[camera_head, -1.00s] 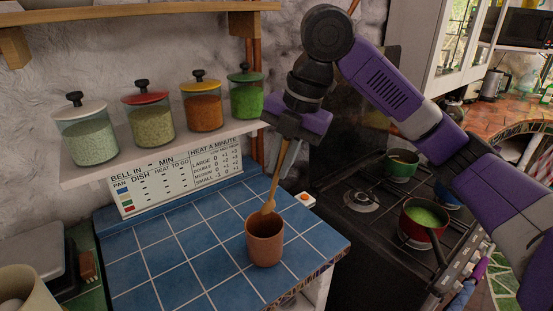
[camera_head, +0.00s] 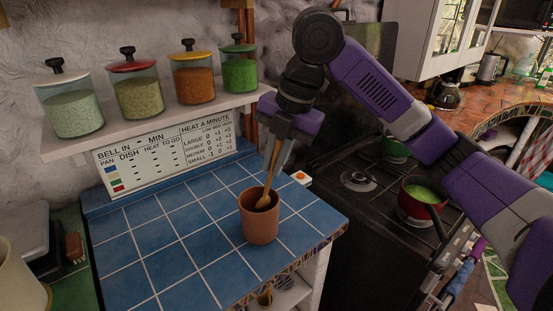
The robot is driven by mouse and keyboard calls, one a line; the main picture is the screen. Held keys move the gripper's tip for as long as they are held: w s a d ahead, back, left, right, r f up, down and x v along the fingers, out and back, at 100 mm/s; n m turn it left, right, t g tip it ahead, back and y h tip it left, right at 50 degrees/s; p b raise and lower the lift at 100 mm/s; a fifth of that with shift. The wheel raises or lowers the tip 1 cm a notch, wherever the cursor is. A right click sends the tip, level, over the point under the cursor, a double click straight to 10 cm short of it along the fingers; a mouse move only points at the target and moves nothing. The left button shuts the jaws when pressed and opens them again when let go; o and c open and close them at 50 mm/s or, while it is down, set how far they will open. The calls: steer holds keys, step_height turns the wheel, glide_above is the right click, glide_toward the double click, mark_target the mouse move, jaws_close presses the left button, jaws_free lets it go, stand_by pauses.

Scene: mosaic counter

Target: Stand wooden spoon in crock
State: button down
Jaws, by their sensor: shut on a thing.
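The wooden spoon (camera_head: 264,200) hangs bowl-down from my gripper (camera_head: 275,155), slightly tilted, with its bowl at the mouth of the crock. Its lower end appears to be just inside the opening. My gripper is shut on the upper part of the handle, above the crock. The brown clay crock (camera_head: 259,224) stands upright on the blue tiled counter (camera_head: 180,245), near its right side. The inside bottom of the crock is hidden.
A shelf (camera_head: 180,117) with several lidded glass jars (camera_head: 137,92) runs behind the counter. A chart board (camera_head: 165,160) leans below it. The stove (camera_head: 365,215) with pots is further right.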

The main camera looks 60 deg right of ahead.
mark_target(266, 189)
steer(key=shift+d+b+x, duration=0.25)
steer(key=shift+b+x, duration=0.5)
steer(key=shift+x, duration=0.5)
steer(key=shift+d+b+x, duration=0.2)
steer(key=shift+b+x, duration=0.5)
steer(key=shift+x, duration=0.55)
steer(key=c, duration=1.4)
jaws_free()
steer(key=o, duration=0.8)
steer(key=shift+r, duration=0.1)
step_height(266, 189, up, 10)
steer(key=p, duration=0.9)
